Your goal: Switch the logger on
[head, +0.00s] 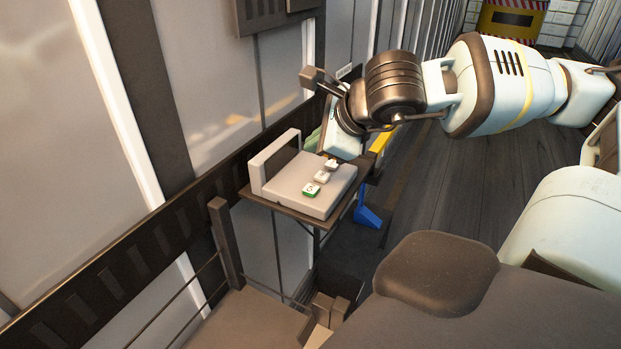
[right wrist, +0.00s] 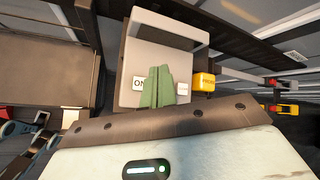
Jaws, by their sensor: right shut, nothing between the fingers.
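The logger (head: 320,200) is a pale grey box with an upright handle frame, and it also shows in the right wrist view (right wrist: 160,55). A row of small keys is on its top: a green-sided key (head: 311,190) nearest me and white keys (head: 321,177) farther back. In the right wrist view one key (right wrist: 138,83) reads "ON", left of the fingers. Another pale key (right wrist: 183,88) is right of them. My right gripper (right wrist: 160,70) is shut and empty, its green fingers over the logger's key side; contact cannot be told.
The logger stands on a small dark shelf (head: 285,209) beside the panelled wall. A yellow block (right wrist: 204,82) is close right of the fingers in the right wrist view. Dark open floor (head: 450,185) lies to the right.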

